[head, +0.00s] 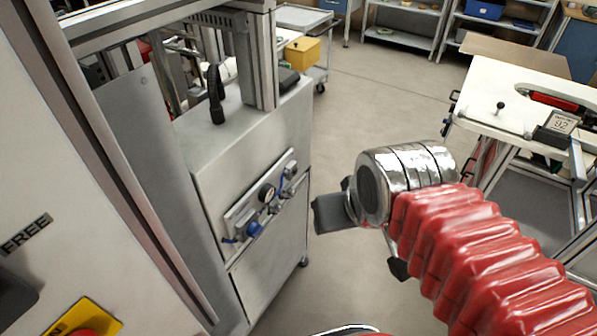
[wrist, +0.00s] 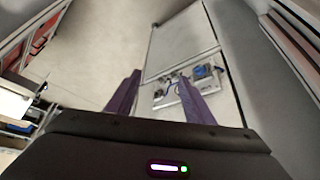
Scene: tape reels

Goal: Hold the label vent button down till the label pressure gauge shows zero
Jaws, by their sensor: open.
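A pneumatic panel (head: 241,214) is fixed to the front of a grey machine cabinet. It carries a round gauge (head: 266,193), a blue knob (head: 254,228) and small fittings with blue tubing. The gauge's needle is too small to read. I cannot tell which fitting is the label vent button. My gripper (head: 319,214) is in the air to the right of the panel in the head view, apart from it. In the wrist view its two dark fingers are spread with nothing between them; the right finger partly covers the panel (wrist: 164,97), where the blue knob (wrist: 203,72) shows.
The cabinet (head: 205,165) has a post and a black handle (head: 215,95) on top. A yellow plate (head: 83,318) with a red button is at the near left. A white workbench (head: 490,105) with a display stands at the right. The floor (head: 370,105) between is clear.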

